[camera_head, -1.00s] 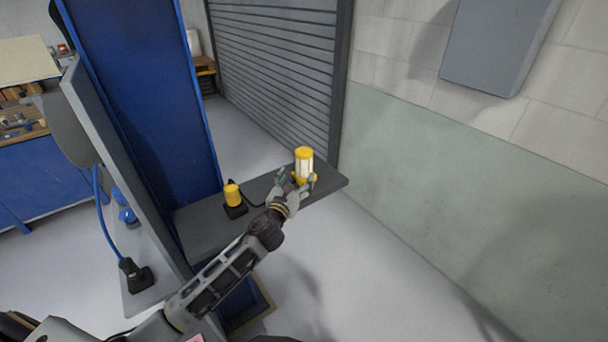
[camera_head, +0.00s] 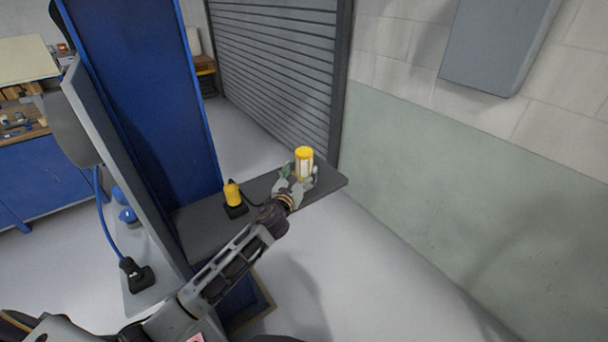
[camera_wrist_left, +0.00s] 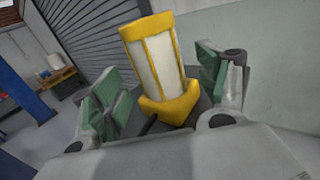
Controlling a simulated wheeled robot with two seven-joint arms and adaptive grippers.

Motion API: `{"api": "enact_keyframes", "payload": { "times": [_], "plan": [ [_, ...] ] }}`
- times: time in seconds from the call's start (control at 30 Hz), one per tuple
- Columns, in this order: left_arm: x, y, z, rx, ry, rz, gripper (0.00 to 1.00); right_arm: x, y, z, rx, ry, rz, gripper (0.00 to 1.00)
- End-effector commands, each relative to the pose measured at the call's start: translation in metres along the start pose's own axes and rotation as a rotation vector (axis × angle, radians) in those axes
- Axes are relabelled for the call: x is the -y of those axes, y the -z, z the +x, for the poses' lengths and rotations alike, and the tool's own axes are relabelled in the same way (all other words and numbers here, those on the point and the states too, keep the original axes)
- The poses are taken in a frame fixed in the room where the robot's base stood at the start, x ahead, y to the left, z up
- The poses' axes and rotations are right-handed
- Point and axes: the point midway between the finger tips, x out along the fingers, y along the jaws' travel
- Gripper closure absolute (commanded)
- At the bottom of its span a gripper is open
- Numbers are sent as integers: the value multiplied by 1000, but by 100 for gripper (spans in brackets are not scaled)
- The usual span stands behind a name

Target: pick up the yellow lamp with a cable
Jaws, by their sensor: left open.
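The yellow lamp (camera_head: 304,162) has a white body in a yellow frame and stands upright on the right part of a grey shelf (camera_head: 205,232). A dark cable runs along the shelf between it and a small yellow piece on a black base (camera_head: 234,199). My left gripper (camera_head: 299,178) is at the lamp, with its fingers open on either side of it. In the left wrist view the lamp (camera_wrist_left: 155,65) is between the green-padded fingers, with gaps on both sides. My right gripper is not in view.
A tall blue panel (camera_head: 150,110) rises at the shelf's left. A grey roller shutter (camera_head: 275,60) is behind, and a wall (camera_head: 450,190) is to the right. A black plug with a blue cord (camera_head: 137,275) is at the left.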

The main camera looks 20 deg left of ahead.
Motion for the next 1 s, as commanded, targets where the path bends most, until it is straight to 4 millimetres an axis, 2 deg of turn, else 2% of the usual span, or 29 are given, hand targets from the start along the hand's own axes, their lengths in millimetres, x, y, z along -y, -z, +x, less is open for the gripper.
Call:
{"api": "enact_keyframes", "payload": {
  "times": [0.27, 0.5, 0.67, 1.0],
  "plan": [
    [0, -2, 24, 1, 0, -2, 26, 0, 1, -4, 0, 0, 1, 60],
    [-1, -1, 41, 0, -1, -1, 26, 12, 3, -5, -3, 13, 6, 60],
    [-1, -2, 45, 0, 0, -1, 26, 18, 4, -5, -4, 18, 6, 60],
    [0, -1, 45, 0, 0, 0, 26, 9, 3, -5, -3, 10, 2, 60]
  ]
}}
